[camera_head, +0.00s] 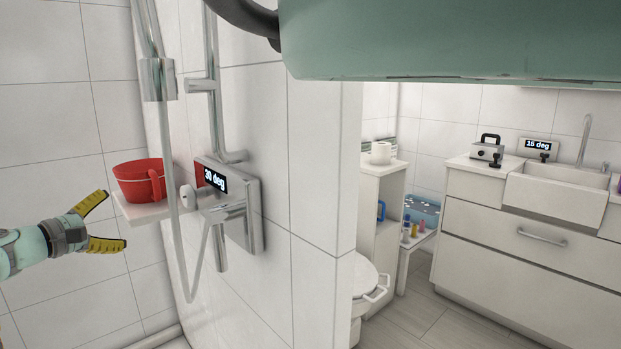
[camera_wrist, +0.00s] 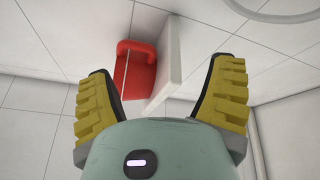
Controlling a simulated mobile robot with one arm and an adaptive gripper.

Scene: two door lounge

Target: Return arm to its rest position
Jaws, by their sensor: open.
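My gripper (camera_head: 108,224) is at the left of the head view, with its yellow ribbed fingers spread apart and nothing between them. In the wrist view my gripper (camera_wrist: 165,95) also shows open and empty. A red cup-like container (camera_head: 135,182) with a handle stands on a small white shelf (camera_head: 146,211) just beyond and right of the fingers, apart from them. In the wrist view the red container (camera_wrist: 133,72) and the white shelf (camera_wrist: 170,62) show ahead of the fingers. The arm behind the gripper is mostly cut off by the picture's left edge.
A shower mixer (camera_head: 236,208) reading "30 deg", with a hose and pipes, is on the tiled wall right of the shelf. A wall corner (camera_head: 318,190) divides off a toilet (camera_head: 368,275), a white cabinet (camera_head: 384,173) and a sink counter (camera_head: 525,225). Floor shows before the counter.

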